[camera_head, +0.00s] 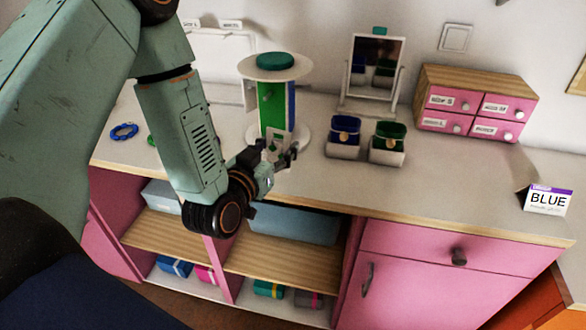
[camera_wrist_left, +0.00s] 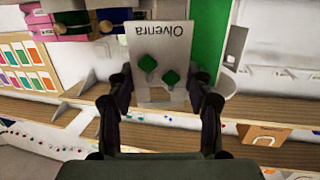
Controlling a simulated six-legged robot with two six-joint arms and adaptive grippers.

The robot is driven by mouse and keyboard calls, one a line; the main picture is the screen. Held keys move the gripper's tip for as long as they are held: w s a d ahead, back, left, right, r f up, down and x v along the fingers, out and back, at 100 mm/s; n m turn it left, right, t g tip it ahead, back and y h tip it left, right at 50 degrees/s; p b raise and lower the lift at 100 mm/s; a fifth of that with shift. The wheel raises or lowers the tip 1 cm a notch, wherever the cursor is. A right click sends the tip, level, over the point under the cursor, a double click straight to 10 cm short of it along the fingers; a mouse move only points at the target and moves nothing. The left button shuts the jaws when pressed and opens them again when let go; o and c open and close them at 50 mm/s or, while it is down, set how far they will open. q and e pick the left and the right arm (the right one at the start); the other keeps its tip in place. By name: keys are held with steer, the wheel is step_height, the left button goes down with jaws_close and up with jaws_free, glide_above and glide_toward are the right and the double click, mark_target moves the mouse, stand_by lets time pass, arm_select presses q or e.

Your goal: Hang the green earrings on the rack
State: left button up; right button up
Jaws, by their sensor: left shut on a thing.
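My left gripper (camera_head: 284,157) is at the front of the rack and is shut on a white earring card (camera_wrist_left: 143,40). The card reads "Olventa" upside down in the wrist view and carries two green diamond-shaped earrings (camera_wrist_left: 160,70). In the wrist view the left gripper's fingers (camera_wrist_left: 163,88) stand on either side of the card's lower part. The rack (camera_head: 275,75) is a round white stand with a green top and green and blue side panels. Its green panel (camera_wrist_left: 206,35) shows just behind the card; whether they touch, I cannot tell. My right gripper is not in view.
A blue ring-shaped item (camera_head: 124,131) lies at the left. Right of the rack stand a mirror (camera_head: 377,62), a blue box (camera_head: 344,131) and a green box (camera_head: 387,136). Pink drawers (camera_head: 478,104) and a "BLUE" sign (camera_head: 548,200) are farther right. The right counter is mostly clear.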

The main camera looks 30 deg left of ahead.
arm_select(q)
steer(key=w+a+r+n+g+y, duration=0.1)
steer(key=w+a+r+n+y, duration=0.2)
steer(key=w+a+y, duration=0.2)
steer(key=shift+w+a, duration=0.7)
steer(key=shift+a, duration=0.4)
steer(key=shift+w+a+f, duration=0.1)
steer(key=shift+w+a, duration=0.05)
steer(key=shift+w, duration=0.15)
stand_by(1.1)
